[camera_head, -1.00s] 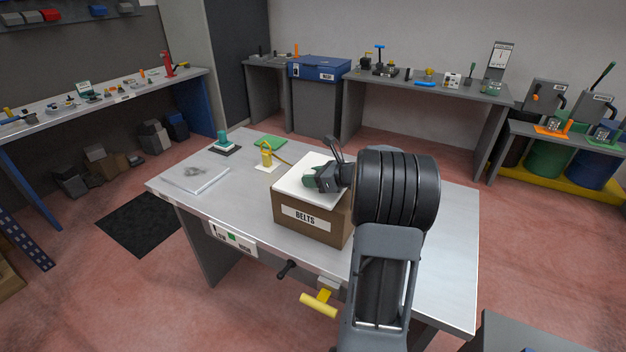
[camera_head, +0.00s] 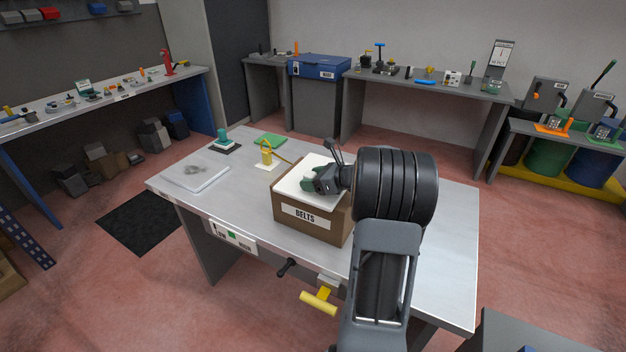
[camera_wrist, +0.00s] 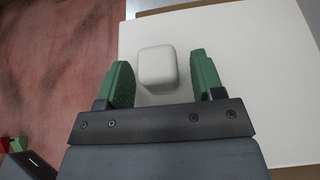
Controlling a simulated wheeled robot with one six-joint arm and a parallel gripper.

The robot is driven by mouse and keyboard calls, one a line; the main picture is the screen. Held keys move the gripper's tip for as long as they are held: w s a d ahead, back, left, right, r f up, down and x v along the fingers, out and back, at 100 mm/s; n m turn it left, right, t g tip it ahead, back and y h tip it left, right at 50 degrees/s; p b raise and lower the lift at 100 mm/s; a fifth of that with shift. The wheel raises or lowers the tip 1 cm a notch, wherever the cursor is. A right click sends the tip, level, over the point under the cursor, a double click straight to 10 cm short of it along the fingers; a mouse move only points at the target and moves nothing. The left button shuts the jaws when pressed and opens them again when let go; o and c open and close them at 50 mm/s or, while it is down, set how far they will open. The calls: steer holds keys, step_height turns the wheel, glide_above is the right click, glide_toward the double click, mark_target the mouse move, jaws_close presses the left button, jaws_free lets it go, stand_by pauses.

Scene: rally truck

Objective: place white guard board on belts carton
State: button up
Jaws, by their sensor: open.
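The white guard board (camera_head: 316,163) lies flat across the top of the brown BELTS carton (camera_head: 312,228), with a brown carton edge showing along its front and left. In the wrist view the board (camera_wrist: 260,90) fills most of the right side, and its white block-shaped knob (camera_wrist: 158,68) stands between the fingers. My gripper (camera_wrist: 160,62) is open, with its green finger pads on both sides of the knob and a gap at each. In the head view my gripper (camera_head: 312,182) is low over the board, and my arm hides the carton's right side.
The carton stands on a grey workbench (camera_head: 240,212). A pale flat pad (camera_head: 208,178), a teal-topped item (camera_head: 223,141), a green mat (camera_head: 270,140) and a yellow item (camera_head: 266,153) lie behind and left. A vise with a yellow handle (camera_head: 318,303) juts from the front edge.

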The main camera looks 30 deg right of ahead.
steer(key=shift+r, duration=0.1)
steer(key=shift+r, duration=0.15)
steer(key=b+v, duration=0.1)
steer(key=v, duration=1)
steer(key=shift+s+a, duration=0.15)
steer(key=s+a+f+n+g, duration=0.15)
steer(key=a+n+g, duration=0.25)
steer(key=a+n, duration=0.4)
steer(key=s+a+n+g, duration=0.25)
steer(key=a+n, duration=0.25)
steer(key=a, duration=0.5)
steer(key=s+a+f+n+g+h, duration=0.1)
steer(key=s+a+n+h, duration=0.5)
steer(key=n, duration=1.1)
steer(key=shift+s+a+f+n, duration=0.3)
steer(key=shift+s+a+f, duration=0.3)
steer(key=shift+s+a, duration=0.55)
